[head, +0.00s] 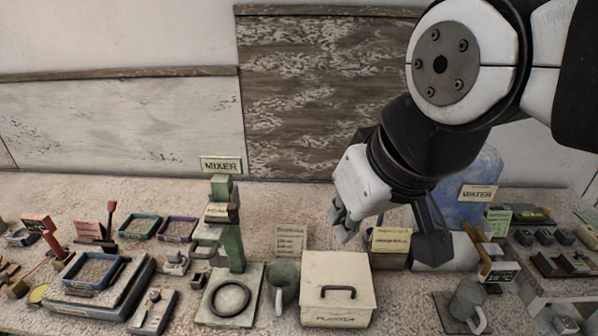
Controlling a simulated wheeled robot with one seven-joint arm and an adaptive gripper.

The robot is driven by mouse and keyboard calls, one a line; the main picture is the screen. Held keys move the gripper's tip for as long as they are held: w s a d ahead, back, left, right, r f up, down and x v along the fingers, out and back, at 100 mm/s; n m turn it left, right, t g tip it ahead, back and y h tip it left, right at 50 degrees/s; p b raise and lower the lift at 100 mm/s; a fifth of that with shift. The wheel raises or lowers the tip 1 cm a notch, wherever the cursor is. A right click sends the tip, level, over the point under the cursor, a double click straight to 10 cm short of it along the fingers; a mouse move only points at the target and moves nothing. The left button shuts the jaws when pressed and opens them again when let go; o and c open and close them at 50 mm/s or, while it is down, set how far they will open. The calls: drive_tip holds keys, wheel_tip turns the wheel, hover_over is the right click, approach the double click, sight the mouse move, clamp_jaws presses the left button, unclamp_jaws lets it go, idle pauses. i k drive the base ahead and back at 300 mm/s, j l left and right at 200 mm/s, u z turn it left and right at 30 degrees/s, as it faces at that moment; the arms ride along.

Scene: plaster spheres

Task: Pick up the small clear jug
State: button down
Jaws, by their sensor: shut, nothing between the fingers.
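Two grey jugs with handles are in the head view. One jug (466,301) stands on a dark pad at the front right; it looks smaller and somewhat see-through. The other jug (283,284) stands between the mixer and the plaster box. I cannot tell for certain which is the small clear jug. My gripper (343,224) is shut and empty. It hangs above and behind the plaster box, apart from both jugs, to the upper left of the one on the pad.
The plaster box (337,270) with a black handle stands at the front middle. The green mixer (228,245) stands left of it. A blue water container (470,200) is behind my arm. A temperature sign (498,271) stands close to the right jug. Trays and tools crowd the left.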

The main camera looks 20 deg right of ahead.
sight(469, 297)
drive_tip(key=z, duration=1.5)
drive_tip(key=l+u, duration=0.15)
drive_tip(key=u, duration=2.05)
drive_tip(key=k, duration=1.7)
drive_tip(key=l+u, duration=0.05)
drive_tip(key=l, duration=0.1)
